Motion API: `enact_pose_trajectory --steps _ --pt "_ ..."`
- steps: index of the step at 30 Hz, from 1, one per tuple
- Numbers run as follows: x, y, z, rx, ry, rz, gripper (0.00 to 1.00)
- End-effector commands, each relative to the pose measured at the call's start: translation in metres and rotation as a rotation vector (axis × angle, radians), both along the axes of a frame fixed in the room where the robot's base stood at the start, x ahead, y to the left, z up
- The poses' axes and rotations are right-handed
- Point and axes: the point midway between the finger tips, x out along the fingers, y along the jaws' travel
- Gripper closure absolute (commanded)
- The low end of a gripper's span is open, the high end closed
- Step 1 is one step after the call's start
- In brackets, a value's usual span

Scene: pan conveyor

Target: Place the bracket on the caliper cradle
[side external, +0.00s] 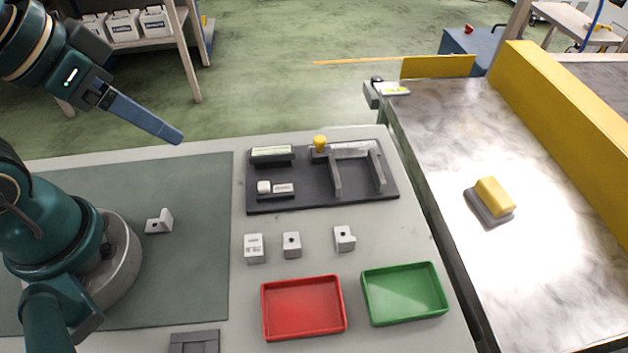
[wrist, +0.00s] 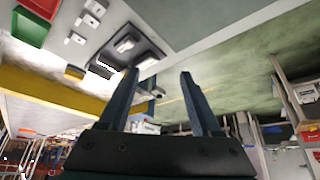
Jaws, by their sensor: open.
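A small light-grey L-shaped bracket (side external: 160,221) lies on the dark green mat at left, in front of my base. A dark fixture board (side external: 320,197) sits at the back of the table. It carries a grey gauge-like frame (side external: 350,150) with a yellow knob, a display block (side external: 272,154), and a small holder with light pieces (side external: 283,188). I cannot tell which part is the caliper cradle. My gripper (side external: 172,136) is open and empty, high above the table's back left, away from the bracket. In the wrist view the spread fingers (wrist: 159,72) have nothing between them; the board (wrist: 130,45) shows beyond.
Several small grey blocks (side external: 291,245) stand in front of the board. A red tray (side external: 265,315) and a green tray (side external: 367,300) lie at the front. A conveyor (side external: 560,260) at right carries a yellow block (side external: 495,196) on a grey base. The mat (side external: 195,270) is mostly clear.

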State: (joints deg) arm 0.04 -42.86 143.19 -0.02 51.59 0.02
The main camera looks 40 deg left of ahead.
Motion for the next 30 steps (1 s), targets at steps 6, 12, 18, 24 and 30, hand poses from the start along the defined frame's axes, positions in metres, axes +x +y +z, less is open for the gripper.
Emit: enact_pose_trajectory --steps 6,12,18,24,30 --pt "0.000 0.000 0.000 -0.002 -0.003 0.004 0.35" --pt "0.000 0.000 0.000 0.000 -0.002 -0.001 0.35" --pt "0.000 0.004 -0.002 0.082 0.065 -0.109 0.35" --pt "0.001 0.003 -0.024 0.177 0.281 -0.302 0.35" --pt "-0.002 -0.001 -0.055 0.263 0.524 -0.513 0.35"
